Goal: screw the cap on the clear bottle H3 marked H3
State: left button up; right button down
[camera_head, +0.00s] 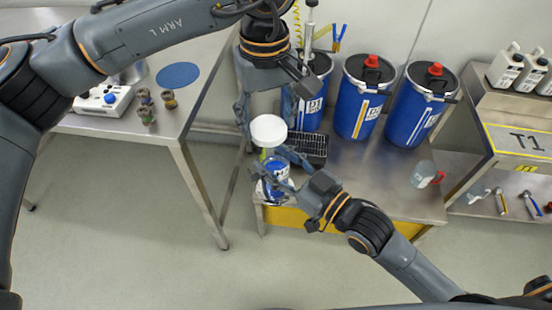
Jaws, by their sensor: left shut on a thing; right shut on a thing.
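My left gripper (268,108) comes down from above and is shut on a round white cap (268,130). The cap's top faces the camera. My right gripper (277,168) comes in from the lower right and is shut on a bottle (276,182), just below the cap in the picture. The bottle shows blue and white with some lettering; I cannot read H3 on it. The cap and my gripper fingers hide the bottle's mouth. I cannot tell whether the cap touches the bottle.
Blue drums (357,108) stand along the back of the steel bench (350,185). A black rack (308,148) is beside the cap. A clear jug with a red handle (423,174) is at the right. A left table (190,100) holds small jars (169,99). White canisters (506,66) stand at far right.

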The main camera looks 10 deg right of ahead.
aim_at(275, 128)
pick_arm(q)
jog(key=shift+s+d+r, duration=0.15)
jog(key=shift+d+r, duration=0.2)
jog(key=shift+d, duration=0.25)
jog(key=shift+f, duration=0.15)
jog(key=shift+f, duration=1.9)
jog(key=shift+f, duration=0.85)
jog(key=shift+f, duration=0.55)
